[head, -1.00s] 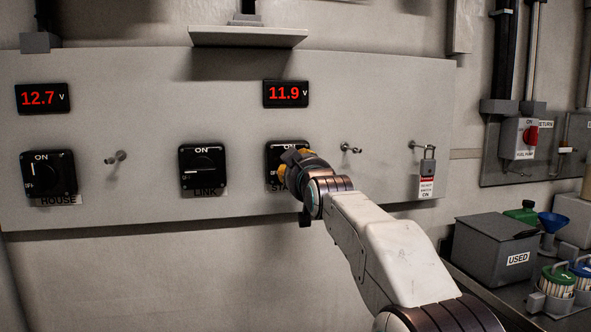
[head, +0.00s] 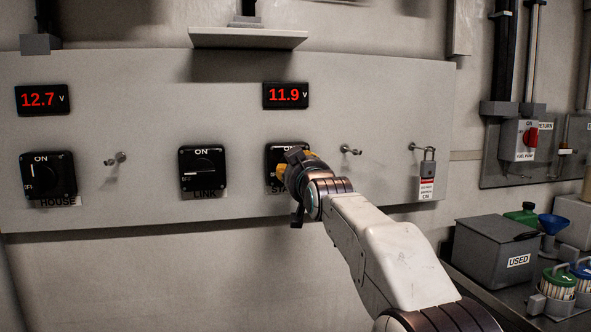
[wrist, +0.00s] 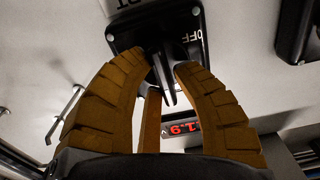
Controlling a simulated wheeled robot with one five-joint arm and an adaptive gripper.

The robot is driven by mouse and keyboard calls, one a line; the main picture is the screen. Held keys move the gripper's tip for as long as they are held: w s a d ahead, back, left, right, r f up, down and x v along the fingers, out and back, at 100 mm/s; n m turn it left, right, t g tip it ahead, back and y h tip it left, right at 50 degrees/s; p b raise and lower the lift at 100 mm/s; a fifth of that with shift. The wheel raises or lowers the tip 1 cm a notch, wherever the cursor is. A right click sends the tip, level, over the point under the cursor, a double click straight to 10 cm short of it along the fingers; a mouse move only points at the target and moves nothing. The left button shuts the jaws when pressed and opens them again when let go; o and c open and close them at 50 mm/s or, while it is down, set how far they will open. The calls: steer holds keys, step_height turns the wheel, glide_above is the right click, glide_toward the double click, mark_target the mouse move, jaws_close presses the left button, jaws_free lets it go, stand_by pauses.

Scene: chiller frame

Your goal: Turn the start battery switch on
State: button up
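The start battery switch (head: 285,143) is a black square switch on the grey panel, mostly hidden by my gripper in the head view. My gripper (head: 281,172) is at its front. In the wrist view, the switch's black knob (wrist: 166,78) lies between the tan finger tips of my gripper (wrist: 164,62). The fingers curve in and look closed on it, one on each side. The switch housing (wrist: 125,38) and its OFF mark show behind, turned over in this view. The knob's pointer mark is hidden, so I cannot tell its exact position.
The LINK switch (head: 204,170) and the HOUSE switch (head: 48,176) are to the left. Voltage displays read 12.7 (head: 43,99) and 11.9 (head: 286,95). A peg (head: 350,150) and a padlock with a red tag (head: 427,172) are to the right. A shelf (head: 247,39) juts out above.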

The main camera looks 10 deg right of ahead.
steer(key=o, duration=0.4)
steer(key=shift+s, duration=0.1)
steer(key=s, duration=1.1)
steer(key=shift+s, duration=0.4)
steer(key=s+f+g+p, duration=0.4)
steer(key=s+p, duration=0.3)
steer(key=s, duration=0.3)
steer(key=s+f+g+p, duration=0.4)
steer(key=s+p, duration=0.4)
steer(key=s, duration=0.3)
steer(key=s+f+g+p, duration=0.5)
steer(key=s+g+p, duration=0.1)
steer(key=s, duration=0.5)
steer(key=shift+s+a+g+p, duration=0.2)
steer(key=shift+g+p, duration=0.1)
steer(key=shift+p, duration=0.5)
